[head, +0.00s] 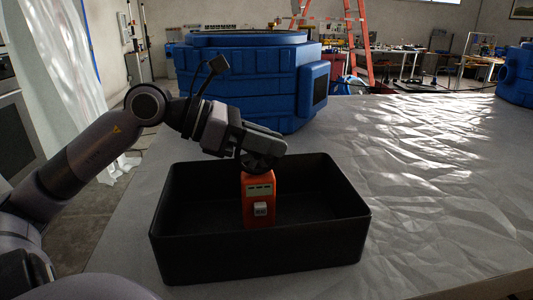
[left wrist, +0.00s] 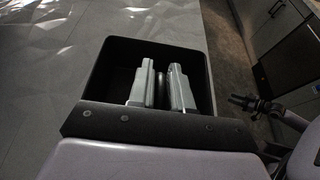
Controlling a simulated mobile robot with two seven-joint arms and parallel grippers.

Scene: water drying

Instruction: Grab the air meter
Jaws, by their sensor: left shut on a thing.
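The air meter (head: 259,202) is an orange-red upright box with a pale display strip and a small light square on its front. It stands upright within the black bin (head: 260,255), its lower end at the bin's front rim, so I cannot tell whether it touches the floor. My left gripper (head: 262,165) is right above it, shut on its top end. In the left wrist view the two grey fingers (left wrist: 161,72) reach over the bin (left wrist: 107,62) with a narrow dark strip between them.
The bin's walls surround the meter on all sides. The bin sits on a table with a crumpled pale cover (head: 430,200), clear to the right. A large blue ribbed container (head: 240,75) stands behind the bin, close to my left arm. An orange ladder (head: 361,40) is farther back.

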